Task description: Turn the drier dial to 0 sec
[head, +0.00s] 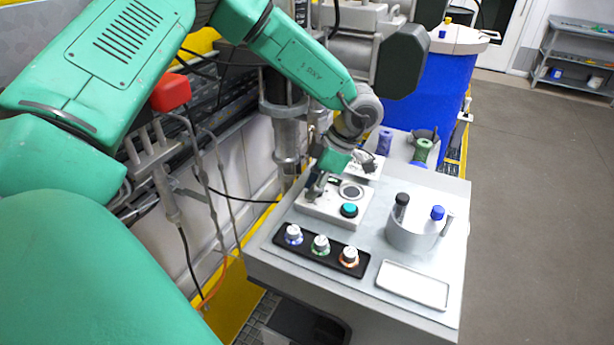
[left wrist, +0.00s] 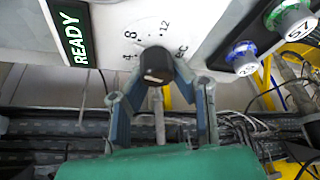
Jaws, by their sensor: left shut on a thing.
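The drier dial is a black knob (left wrist: 157,65) on a white panel in the left wrist view. The marks 4, 8 and 12 and part of "sec" show around it. My left gripper (left wrist: 160,84) is shut on the knob, with one finger on each side. I cannot tell where the knob points. In the head view my left gripper (head: 318,186) is at the left edge of the white drier unit (head: 327,213) and hides the dial. The unit has a round grey part and a teal button (head: 349,210). My right gripper is not in view.
A grey holder (head: 411,235) with black-capped and blue-capped bottles and a white tray (head: 412,285) are to the right. A blue drum (head: 432,100) stands behind. Cables hang left of the bench.

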